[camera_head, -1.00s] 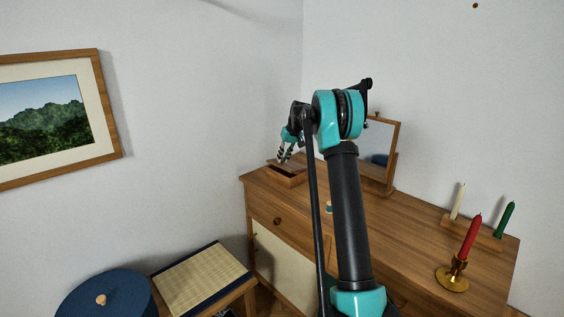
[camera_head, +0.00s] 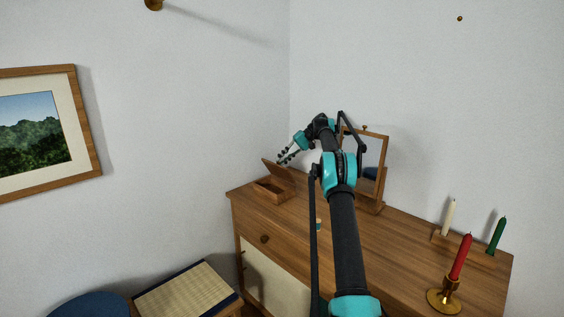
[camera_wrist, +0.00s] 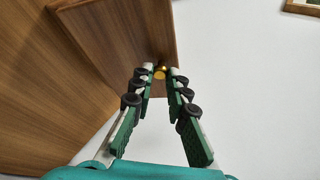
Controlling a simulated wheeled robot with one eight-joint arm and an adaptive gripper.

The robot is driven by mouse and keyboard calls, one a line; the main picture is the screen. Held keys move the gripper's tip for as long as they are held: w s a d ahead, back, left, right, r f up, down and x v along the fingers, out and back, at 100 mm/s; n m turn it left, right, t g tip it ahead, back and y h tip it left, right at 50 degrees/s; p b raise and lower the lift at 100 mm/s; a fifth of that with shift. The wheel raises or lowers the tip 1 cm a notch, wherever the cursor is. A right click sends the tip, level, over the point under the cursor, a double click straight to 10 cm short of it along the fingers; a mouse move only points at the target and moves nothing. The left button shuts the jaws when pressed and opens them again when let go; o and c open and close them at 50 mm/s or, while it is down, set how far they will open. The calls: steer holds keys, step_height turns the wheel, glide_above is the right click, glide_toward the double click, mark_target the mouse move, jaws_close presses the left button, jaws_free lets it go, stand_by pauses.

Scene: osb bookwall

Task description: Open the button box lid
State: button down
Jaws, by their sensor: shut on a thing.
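The button box (camera_head: 270,192) is a small wooden box on the left end of the dresser top. Its lid (camera_head: 276,171) stands tilted up, with a gap over the box. In the wrist view the lid (camera_wrist: 125,40) is a brown wooden panel with a small brass knob (camera_wrist: 160,73) at its edge. My gripper (camera_wrist: 160,75) is shut on this knob, which sits between the fingertips. In the head view my gripper (camera_head: 285,157) is small, at the raised lid. The inside of the box cannot be made out.
A framed mirror (camera_head: 372,154) stands right of the box, close to my arm. A red candle in a brass holder (camera_head: 444,300) and a rack (camera_head: 465,241) with white and green candles stand at the right of the dresser (camera_head: 400,240). A wall corner rises behind the box.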

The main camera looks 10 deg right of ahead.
steer(key=shift+w+d+g+y, duration=0.3)
steer(key=shift+w+d+y, duration=0.05)
steer(key=shift+d+y, duration=0.15)
stand_by(0.4)
steer(key=c, duration=1.5)
jaws_free()
steer(key=shift+o, duration=0.2)
